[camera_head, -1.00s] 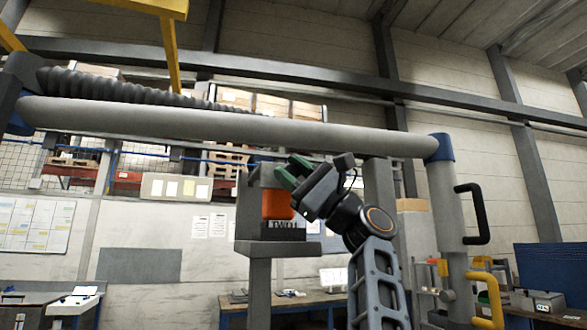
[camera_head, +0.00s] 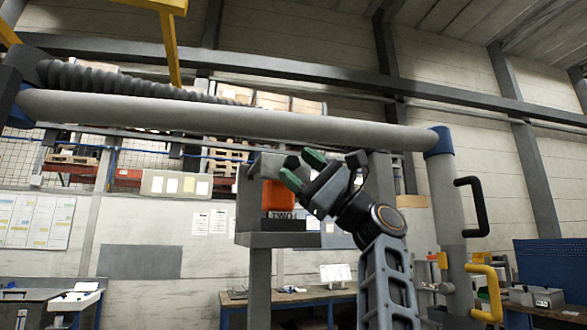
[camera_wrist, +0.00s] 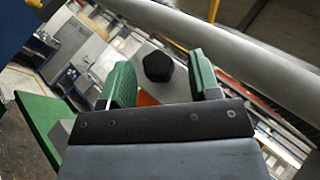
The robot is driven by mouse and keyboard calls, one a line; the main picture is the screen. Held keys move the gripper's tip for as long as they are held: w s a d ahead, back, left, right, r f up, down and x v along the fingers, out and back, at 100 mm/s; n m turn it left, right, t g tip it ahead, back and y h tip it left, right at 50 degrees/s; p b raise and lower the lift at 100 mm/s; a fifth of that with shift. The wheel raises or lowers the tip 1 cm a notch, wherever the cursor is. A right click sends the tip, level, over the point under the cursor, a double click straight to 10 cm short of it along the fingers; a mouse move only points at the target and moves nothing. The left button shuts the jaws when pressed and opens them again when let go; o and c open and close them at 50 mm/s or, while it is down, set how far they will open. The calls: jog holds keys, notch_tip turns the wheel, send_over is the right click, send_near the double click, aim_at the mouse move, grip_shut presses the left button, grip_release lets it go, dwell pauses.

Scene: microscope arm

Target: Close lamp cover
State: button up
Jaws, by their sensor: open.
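The lamp housing is an orange block (camera_head: 277,196) on a dark base with white lettering, on a grey stand. A grey cover (camera_head: 270,165) is above the orange part; how far it is shut I cannot tell. In the wrist view a black knob (camera_wrist: 158,67) sits on a grey plate (camera_wrist: 181,90), with a bit of orange below. My gripper (camera_head: 302,168) is open, its green fingers tilted up and left near the cover's right side. In the wrist view the knob appears between the fingertips (camera_wrist: 162,78); contact is not visible.
A long grey horizontal tube (camera_head: 230,120) runs above my gripper to an upright post (camera_head: 450,210) with a black handle (camera_head: 474,207) and a yellow handle (camera_head: 488,290). A workbench (camera_head: 290,297) stands behind. Open space lies left of the stand.

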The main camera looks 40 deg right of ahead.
jog(key=b+v, duration=0.4)
jog(key=v, duration=0.7)
jog(key=shift+s+d+f+b, duration=0.2)
jog(key=shift+b, duration=0.2)
